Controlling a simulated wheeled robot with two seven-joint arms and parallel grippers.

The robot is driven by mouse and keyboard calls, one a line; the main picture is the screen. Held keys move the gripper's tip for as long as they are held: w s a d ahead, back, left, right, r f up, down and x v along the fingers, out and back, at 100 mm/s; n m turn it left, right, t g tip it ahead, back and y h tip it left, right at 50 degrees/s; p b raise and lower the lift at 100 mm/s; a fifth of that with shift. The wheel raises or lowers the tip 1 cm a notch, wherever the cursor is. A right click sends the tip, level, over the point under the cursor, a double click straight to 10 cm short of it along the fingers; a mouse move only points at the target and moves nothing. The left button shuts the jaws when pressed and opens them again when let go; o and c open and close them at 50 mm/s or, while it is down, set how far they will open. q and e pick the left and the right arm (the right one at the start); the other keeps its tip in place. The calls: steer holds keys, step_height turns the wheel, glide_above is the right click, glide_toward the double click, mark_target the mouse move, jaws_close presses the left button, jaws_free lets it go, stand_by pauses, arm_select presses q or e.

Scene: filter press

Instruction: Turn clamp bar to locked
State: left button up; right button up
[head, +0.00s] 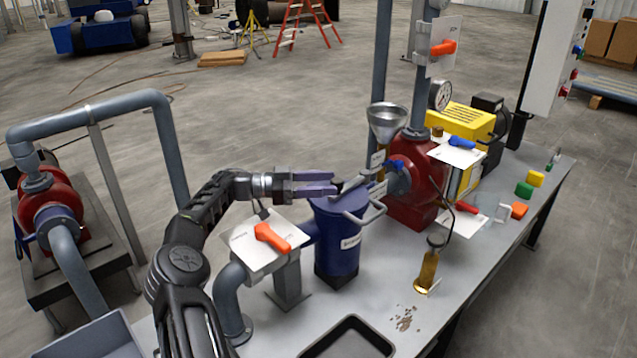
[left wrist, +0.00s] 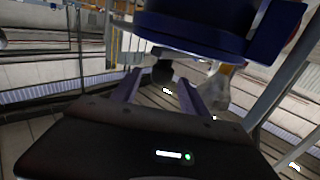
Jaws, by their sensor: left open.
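The blue filter vessel (head: 337,245) stands upright on the grey bench, with a grey metal clamp bar (head: 351,184) over its lid. A bent grey handle (head: 368,214) sticks out at the vessel's right side. My left gripper (head: 334,183) reaches in from the left at lid height. Its two purple fingers are apart, with the bar's near end close to the tips; I cannot tell whether they touch. In the left wrist view my fingers (left wrist: 160,92) are spread, with a dark round knob beyond them and the blue vessel (left wrist: 195,32) above. My right gripper is out of view.
A white plate with an orange lever (head: 271,237) stands left of the vessel. A red pump (head: 416,185) with a metal funnel (head: 387,122) stands close behind it at right. A dark tray (head: 348,338) lies in front. A brass cylinder (head: 427,270) stands at right.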

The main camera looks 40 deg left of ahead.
arm_select(q)
steer(key=shift+s+a, duration=0.45)
steer(key=shift+a, duration=0.1)
steer(key=shift+c, duration=0.3)
